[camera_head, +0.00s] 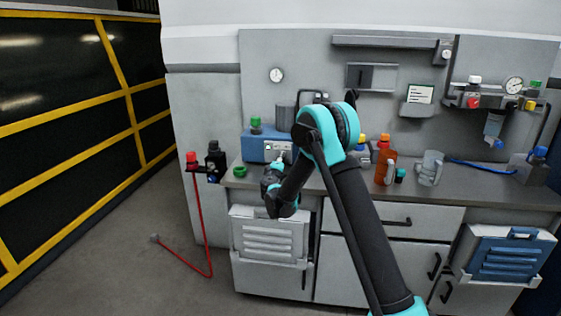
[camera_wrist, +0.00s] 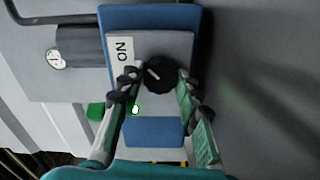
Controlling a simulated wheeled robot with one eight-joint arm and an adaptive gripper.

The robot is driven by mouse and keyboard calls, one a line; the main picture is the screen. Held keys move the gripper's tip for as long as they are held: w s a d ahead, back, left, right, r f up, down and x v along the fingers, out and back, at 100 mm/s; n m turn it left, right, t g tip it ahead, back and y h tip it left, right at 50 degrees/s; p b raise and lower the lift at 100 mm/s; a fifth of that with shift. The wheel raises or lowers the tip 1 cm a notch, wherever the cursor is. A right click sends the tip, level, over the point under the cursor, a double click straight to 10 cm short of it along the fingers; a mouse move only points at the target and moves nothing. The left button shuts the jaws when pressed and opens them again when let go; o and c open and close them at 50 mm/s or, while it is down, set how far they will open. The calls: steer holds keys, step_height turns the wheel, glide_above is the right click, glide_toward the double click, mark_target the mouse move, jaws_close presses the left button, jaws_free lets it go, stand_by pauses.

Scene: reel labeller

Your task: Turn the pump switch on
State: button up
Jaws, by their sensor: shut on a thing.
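The pump is a blue box (camera_head: 256,148) with a light grey front panel, on the left part of the bench; it also fills the middle of the wrist view (camera_wrist: 150,18). A round black switch knob (camera_wrist: 158,76) sits on its panel, its white mark slanting to the upper left in the picture. A white "ON" label (camera_wrist: 122,50) is beside it. My gripper (camera_wrist: 158,75) has one finger on each side of the knob and is shut on it. In the head view my gripper (camera_head: 279,160) is at the panel and hides the knob.
A green cap ring (camera_head: 240,171) lies on the bench left of my gripper. A brown bottle (camera_head: 385,168) and a clear jug (camera_head: 430,168) stand to the right. A small shelf with a black bottle (camera_head: 215,160) is at the left. A red hose (camera_head: 203,225) hangs to the floor.

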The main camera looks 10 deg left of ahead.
steer(key=o, duration=1.1)
steer(key=shift+o, duration=0.2)
steer(key=shift+s, duration=0.1)
steer(key=s, duration=1.2)
steer(key=shift+a, duration=0.2)
